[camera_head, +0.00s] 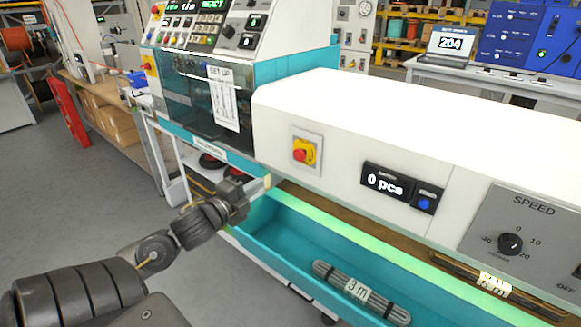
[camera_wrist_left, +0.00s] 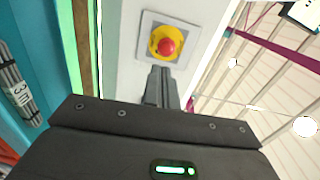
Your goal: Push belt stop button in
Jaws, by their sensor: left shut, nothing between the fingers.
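The belt stop button is a red mushroom button (camera_head: 300,155) on a yellow base and a grey plate, on the front of the white belt housing. It also shows in the left wrist view, where the red cap (camera_wrist_left: 166,47) sits just beyond my fingertips. My left gripper (camera_head: 267,181) is shut and empty, to the left of and below the button in the head view. My right gripper is not in view.
A counter display (camera_head: 384,183) reading "0 pcs" with a blue button (camera_head: 424,203) is right of the stop button. A speed knob (camera_head: 510,243) is farther right. Below is a teal trough (camera_head: 290,252) holding a cable bundle (camera_head: 360,291) labelled 3 m.

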